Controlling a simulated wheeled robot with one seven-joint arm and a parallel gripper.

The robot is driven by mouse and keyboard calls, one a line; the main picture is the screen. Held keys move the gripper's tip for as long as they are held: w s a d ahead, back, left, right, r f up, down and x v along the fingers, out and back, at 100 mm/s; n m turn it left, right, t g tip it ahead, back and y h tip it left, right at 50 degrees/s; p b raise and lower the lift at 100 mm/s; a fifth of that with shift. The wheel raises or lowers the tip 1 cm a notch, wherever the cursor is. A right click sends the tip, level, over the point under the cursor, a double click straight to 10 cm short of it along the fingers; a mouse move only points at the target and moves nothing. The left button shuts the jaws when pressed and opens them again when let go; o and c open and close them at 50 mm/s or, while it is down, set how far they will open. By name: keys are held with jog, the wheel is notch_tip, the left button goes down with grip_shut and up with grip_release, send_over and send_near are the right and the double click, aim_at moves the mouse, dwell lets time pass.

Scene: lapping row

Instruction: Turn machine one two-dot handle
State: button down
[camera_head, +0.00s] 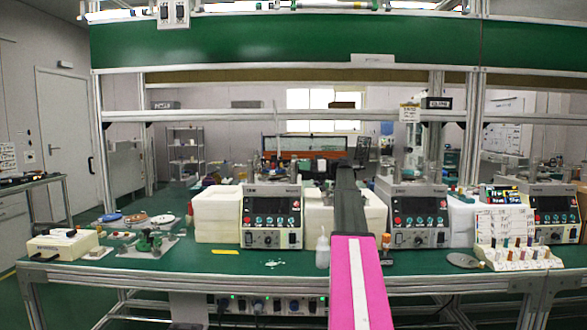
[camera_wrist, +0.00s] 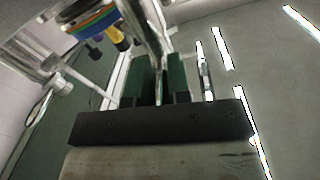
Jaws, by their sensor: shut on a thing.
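Control boxes with displays and knobs stand along the green bench: a left machine (camera_head: 271,238), a middle machine (camera_head: 418,238) and a right machine (camera_head: 556,235). I cannot tell which is machine one. In the wrist view, my gripper (camera_wrist: 162,65) has its two green fingers shut on a slim metal bar (camera_wrist: 156,42), apparently the handle. No two-dot mark is readable on it. A round blue and yellow part (camera_wrist: 95,20) is beside the bar at upper left. In the head view my pink and dark arm reaches between the left and middle machines, and hides my gripper.
A white bottle (camera_head: 322,248) stands close to the left of my arm. White blocks (camera_head: 218,222) flank the left machine. A rack of coloured pegs (camera_head: 514,258) is at the right; a small beige box (camera_head: 62,246) is at the left. A green overhead panel (camera_head: 280,42) spans above.

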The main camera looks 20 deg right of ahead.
jog(key=shift+w+n+g+y, duration=0.15)
jog(key=shift+n+g+y, duration=0.15)
jog(key=shift+n+g, duration=0.25)
jog(key=c, duration=1.1)
grip_release()
jog(key=v, duration=1.1)
